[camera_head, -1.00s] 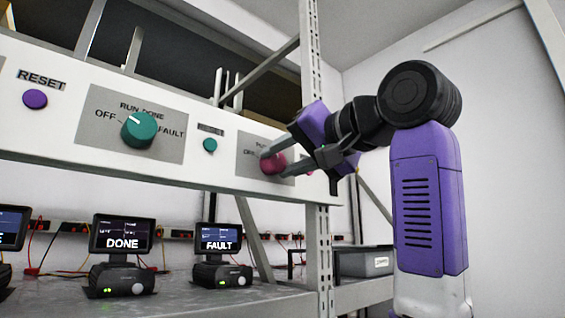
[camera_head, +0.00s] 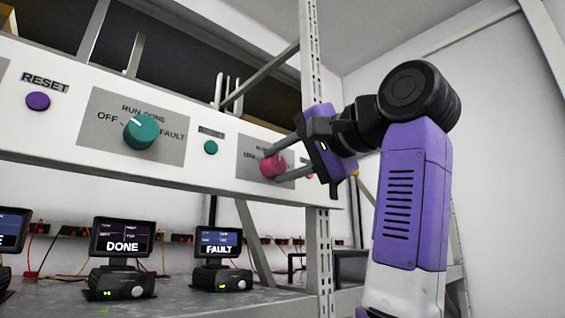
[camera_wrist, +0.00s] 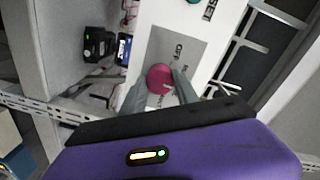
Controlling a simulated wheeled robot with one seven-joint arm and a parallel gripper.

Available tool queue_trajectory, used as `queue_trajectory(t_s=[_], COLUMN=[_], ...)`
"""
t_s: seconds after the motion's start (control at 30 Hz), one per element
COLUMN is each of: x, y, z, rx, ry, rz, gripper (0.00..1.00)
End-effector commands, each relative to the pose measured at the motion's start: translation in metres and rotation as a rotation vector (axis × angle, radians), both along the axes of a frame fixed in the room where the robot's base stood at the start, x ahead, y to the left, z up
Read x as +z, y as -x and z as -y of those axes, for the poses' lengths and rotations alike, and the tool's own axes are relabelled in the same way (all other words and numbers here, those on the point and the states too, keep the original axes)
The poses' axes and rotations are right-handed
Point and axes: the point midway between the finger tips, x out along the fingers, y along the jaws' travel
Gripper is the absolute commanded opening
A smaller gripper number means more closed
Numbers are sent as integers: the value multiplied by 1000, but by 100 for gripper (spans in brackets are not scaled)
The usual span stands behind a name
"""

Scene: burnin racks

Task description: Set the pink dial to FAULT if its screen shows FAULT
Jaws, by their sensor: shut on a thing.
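The pink dial (camera_head: 272,166) sits on a grey plate on the white panel, and also shows in the wrist view (camera_wrist: 159,78). My gripper (camera_head: 283,162) is shut on it, one finger above and one below in the head view. In the wrist view the two fingers lie on either side of the dial. The dial's pointer and most of its plate lettering are hard to read; OFF shows beside it in the wrist view. The screen (camera_head: 219,241) below the pink dial reads FAULT.
A teal dial (camera_head: 140,132) with OFF, RUN, DONE and FAULT marks is to the left, above a screen reading DONE (camera_head: 122,236). A teal button (camera_head: 211,147) sits between the dials, and a purple RESET button (camera_head: 38,101) is far left. A slotted metal post (camera_head: 319,240) stands right of the FAULT screen.

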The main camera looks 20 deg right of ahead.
Motion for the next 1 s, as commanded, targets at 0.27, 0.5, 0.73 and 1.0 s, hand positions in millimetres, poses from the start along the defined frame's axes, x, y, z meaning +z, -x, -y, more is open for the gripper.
queue_trajectory(t_s=[0.27, 0.5, 0.73, 1.0], x=[1, 0, 0, 0], y=[0, 0, 3, 40], z=[2, 1, 2, 13], rx=[-5, -3, -2, -3], ry=[-1, 0, 1, -1], rz=[1, 1, 1, 5], gripper=[38, 58, 58, 58])
